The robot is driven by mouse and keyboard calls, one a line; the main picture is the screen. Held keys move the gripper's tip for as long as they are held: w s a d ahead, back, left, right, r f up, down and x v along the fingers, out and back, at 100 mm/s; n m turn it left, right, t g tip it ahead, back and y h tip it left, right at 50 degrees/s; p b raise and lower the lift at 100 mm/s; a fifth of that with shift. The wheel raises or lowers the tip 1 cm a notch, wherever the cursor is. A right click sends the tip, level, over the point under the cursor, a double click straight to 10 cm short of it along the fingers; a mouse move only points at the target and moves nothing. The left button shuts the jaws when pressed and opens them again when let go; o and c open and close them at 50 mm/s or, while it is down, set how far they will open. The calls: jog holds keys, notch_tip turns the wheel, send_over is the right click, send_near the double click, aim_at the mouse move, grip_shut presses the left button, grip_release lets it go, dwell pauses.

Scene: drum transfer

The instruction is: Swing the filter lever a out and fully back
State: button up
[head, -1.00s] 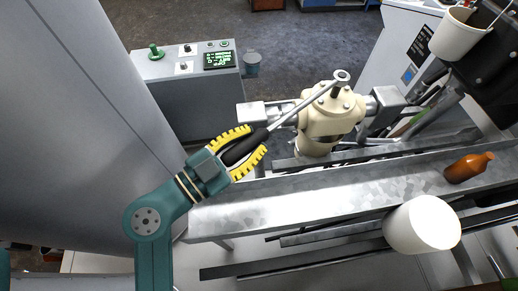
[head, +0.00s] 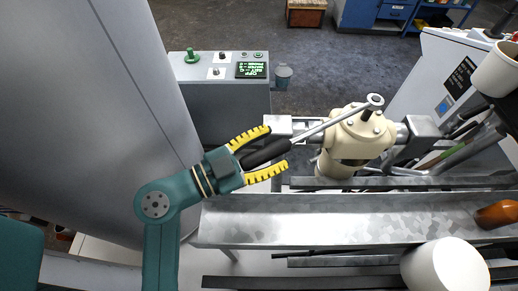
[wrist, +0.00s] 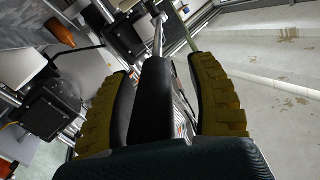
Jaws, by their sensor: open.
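The filter lever a is a metal rod with a black grip (head: 265,152). Its ringed end (head: 375,100) sits on top of the cream filter housing (head: 358,138), and the lever points left and slightly down toward me. My gripper (head: 278,146) is open, with its yellow ribbed fingers on either side of the black grip. Gaps show between the grip and the fingers. In the wrist view the grip (wrist: 152,105) lies between the two fingers, with a clear gap on the right; contact on the left is hard to tell.
A grey control box (head: 215,105) with a green display stands behind, beside a small bucket (head: 283,76). A metal trough (head: 350,218) runs in front of the housing, with an orange-brown bottle (head: 495,214) at its right. A white container (head: 445,268) stands nearer. A large grey cylinder (head: 90,110) fills the left.

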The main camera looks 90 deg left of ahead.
jog(key=v, duration=1.2)
